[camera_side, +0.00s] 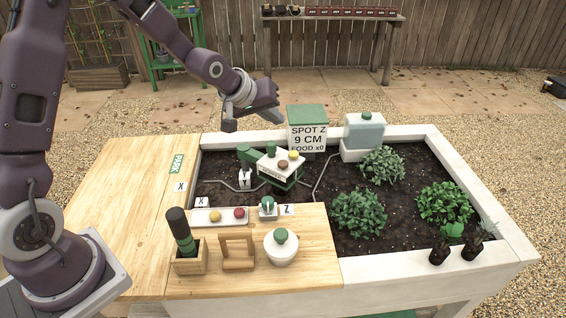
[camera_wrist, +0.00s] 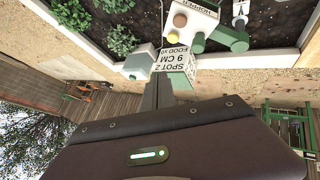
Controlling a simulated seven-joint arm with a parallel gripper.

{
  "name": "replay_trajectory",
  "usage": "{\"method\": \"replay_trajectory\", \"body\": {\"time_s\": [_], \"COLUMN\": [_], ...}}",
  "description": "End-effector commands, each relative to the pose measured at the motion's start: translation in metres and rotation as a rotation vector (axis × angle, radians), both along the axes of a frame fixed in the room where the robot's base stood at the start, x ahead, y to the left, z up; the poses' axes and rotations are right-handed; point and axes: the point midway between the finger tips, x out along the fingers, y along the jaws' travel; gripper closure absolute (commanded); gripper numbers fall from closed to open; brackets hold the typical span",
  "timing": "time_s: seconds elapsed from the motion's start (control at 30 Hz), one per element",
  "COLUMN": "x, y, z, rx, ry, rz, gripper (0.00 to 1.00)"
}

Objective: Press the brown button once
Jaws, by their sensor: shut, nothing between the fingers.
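The brown button (camera_side: 283,164) is on the pale top of the hopper unit (camera_side: 268,166), which stands in the soil. A yellow button (camera_side: 293,155) sits beside it. In the wrist view the brown button (camera_wrist: 180,20) shows near the top edge, on the hopper's white top. My gripper (camera_wrist: 164,82) is shut and empty. In the side view it hangs above the bed's back edge, up and left of the hopper. It is clear of the button and touches nothing that I can see.
A sign box (camera_side: 307,130) reading "SPOT Z 9 CM FOOD x0" stands behind the hopper, with a grey-blue tank (camera_side: 364,131) to its right. Leafy plants (camera_side: 359,213) grow at right.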

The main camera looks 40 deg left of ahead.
Motion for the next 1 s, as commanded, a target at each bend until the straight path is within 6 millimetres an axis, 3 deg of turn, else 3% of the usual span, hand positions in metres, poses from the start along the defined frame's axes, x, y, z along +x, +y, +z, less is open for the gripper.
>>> {"method": "replay_trajectory", "body": {"time_s": [0.1, 0.23, 0.63, 1.0], "x": [0.018, 0.027, 0.027, 0.027], "y": [0.004, 0.006, 0.005, 0.005], "z": [-0.025, -0.036, -0.041, -0.093], "rx": [-0.064, -0.098, -0.1, -0.099], "ry": [-0.022, -0.037, -0.038, -0.035], "rz": [0.04, 0.061, 0.062, 0.061], "gripper": [1.0, 1.0, 1.0, 1.0]}}
